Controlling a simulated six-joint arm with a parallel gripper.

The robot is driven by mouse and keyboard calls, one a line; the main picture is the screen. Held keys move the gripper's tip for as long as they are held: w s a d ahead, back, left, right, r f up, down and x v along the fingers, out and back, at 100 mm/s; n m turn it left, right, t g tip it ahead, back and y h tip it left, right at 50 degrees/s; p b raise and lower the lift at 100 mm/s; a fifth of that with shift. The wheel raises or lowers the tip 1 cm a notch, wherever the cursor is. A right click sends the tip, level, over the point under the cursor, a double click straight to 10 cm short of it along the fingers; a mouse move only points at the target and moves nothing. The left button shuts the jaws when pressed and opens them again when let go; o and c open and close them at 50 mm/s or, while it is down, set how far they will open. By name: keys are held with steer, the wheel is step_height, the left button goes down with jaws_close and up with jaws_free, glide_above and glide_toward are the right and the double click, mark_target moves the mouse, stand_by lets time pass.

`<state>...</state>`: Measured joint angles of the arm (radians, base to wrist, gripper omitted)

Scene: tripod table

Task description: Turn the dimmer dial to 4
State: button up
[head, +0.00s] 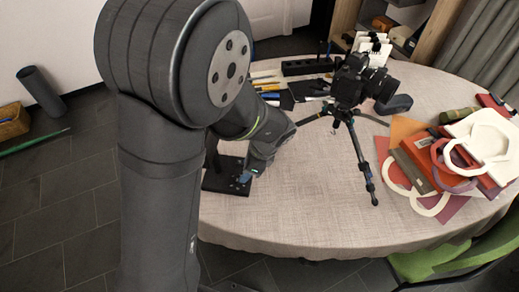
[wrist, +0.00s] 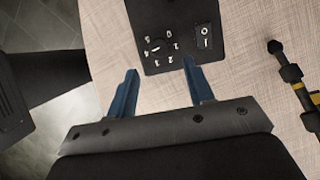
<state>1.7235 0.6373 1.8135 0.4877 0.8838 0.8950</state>
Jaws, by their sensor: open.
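The black dimmer panel (wrist: 182,14) lies on the table and shows at the top of the wrist view. It bears a small dark dial (wrist: 157,45) ringed by white numerals, and a rocker switch (wrist: 206,39) to the right of the dial. The dial's pointer is too small to read. My gripper (wrist: 160,70) is open, with two blue fingers apart and nothing between them. The fingertips appear just below the dial in the picture, one at each side; their height above the panel is unclear. In the head view my gripper (head: 245,176) is over the panel's right side (head: 213,183).
A camera on a small tripod (head: 352,95) stands right of the panel; a tripod leg (wrist: 297,85) shows in the wrist view. Pens (head: 266,86) and a power strip (head: 305,66) lie behind. Bags (head: 490,138) lie at right. The table front (head: 290,215) is clear.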

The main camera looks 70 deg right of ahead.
steer(key=v, duration=1.1)
steer(key=shift+r, duration=0.15)
steer(key=shift+s, duration=0.1)
steer(key=x, duration=1.7)
steer(key=shift+f, duration=0.25)
steer(key=shift+r, duration=0.1)
